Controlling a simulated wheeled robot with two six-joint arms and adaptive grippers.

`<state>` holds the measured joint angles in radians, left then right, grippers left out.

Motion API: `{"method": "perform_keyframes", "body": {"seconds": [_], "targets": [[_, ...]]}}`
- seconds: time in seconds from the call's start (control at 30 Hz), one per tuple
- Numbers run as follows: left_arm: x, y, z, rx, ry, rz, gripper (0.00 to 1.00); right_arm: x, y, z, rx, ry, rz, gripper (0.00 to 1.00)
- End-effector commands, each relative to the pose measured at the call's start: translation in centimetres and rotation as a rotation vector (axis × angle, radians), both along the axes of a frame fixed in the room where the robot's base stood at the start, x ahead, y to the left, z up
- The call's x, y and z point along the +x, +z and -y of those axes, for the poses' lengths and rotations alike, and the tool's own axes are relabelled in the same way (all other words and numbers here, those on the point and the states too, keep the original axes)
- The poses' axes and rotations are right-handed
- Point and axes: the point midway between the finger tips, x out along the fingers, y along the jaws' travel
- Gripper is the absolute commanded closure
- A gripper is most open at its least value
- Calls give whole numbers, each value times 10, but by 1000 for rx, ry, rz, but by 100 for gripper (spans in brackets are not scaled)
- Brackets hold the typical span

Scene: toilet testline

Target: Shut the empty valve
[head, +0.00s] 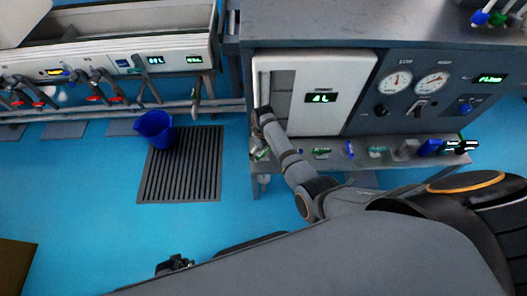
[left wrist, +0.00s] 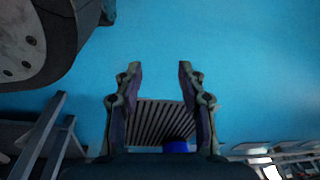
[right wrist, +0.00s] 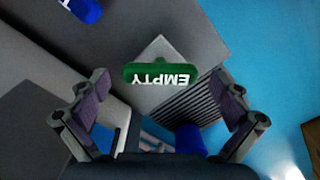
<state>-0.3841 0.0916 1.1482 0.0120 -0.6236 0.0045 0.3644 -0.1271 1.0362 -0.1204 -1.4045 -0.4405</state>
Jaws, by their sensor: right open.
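The empty valve shows in the right wrist view as a green handle (right wrist: 142,74) marked EMPTY, upside down in the picture. It lies crosswise over a pale grey fitting. My right gripper (right wrist: 160,90) is open, with its purple-padded fingers apart on either side of the handle and nothing held. In the head view my right gripper (head: 260,150) is at the left end of the cabinet's shelf, and it hides the valve there. My left gripper (left wrist: 157,72) is open and empty above the blue floor; it shows small and dark in the head view (head: 175,264).
A grey cabinet (head: 430,60) with gauges and a white panel stands at the right, several coloured handles along its lower shelf (head: 385,165). Another blue handle (right wrist: 84,8) shows in the right wrist view.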

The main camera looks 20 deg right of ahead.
Motion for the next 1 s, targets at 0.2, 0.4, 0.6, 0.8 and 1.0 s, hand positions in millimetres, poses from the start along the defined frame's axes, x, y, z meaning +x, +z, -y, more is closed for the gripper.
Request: {"method": "perform_keyframes", "body": {"seconds": [0.2,0.4,0.6,0.8,1.0], "targets": [[0,1,0,0,0,0,60,0,0,0,0,0,0,1],[0,0,0,0,0,0,60,0,0,0,0,0,0,29],[0,0,0,0,0,0,60,0,0,0,0,0,0,53],[0,3,0,0,-1,4,60,0,2,0,0,-19,0,52],[-14,-2,-1,0,0,-6,60,0,4,0,0,-108,0,52]]}}
